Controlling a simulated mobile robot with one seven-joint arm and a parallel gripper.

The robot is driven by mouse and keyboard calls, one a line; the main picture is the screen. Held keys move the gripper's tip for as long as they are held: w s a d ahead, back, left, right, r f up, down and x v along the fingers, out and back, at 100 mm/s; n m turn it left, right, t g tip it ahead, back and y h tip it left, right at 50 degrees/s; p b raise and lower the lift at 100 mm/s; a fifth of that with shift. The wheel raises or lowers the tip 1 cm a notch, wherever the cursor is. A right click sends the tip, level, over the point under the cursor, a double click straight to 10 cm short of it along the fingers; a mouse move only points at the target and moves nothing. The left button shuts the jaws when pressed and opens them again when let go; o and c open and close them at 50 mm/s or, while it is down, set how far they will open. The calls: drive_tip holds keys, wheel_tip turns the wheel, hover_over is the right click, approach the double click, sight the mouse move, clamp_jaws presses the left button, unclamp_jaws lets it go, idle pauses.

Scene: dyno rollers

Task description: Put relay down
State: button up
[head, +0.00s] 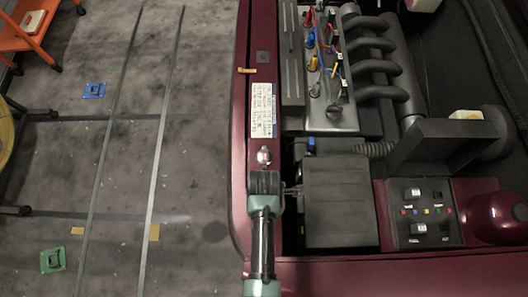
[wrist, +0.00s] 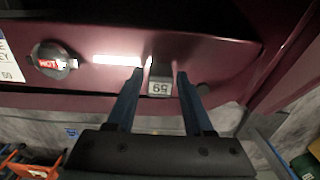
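The relay (wrist: 160,80) is a small grey block with a pale numbered face, seen upside down in the wrist view. It appears to sit on the dark red car body, though its contact with the surface is hard to see. My gripper (wrist: 161,72) is open, with one dark finger on each side of the relay and a narrow gap showing on both sides. In the head view my arm's end (head: 264,184) is over the car's red edge. The fingers and this relay are hidden there.
A round cap with a red HOT label (wrist: 53,62) is left of the relay in the wrist view. The head view shows a black box (head: 338,205), a panel with small relays (head: 424,212), and a red dome (head: 499,216). Open floor (head: 200,80) lies left of the car.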

drive_tip(key=shift+o, duration=0.5)
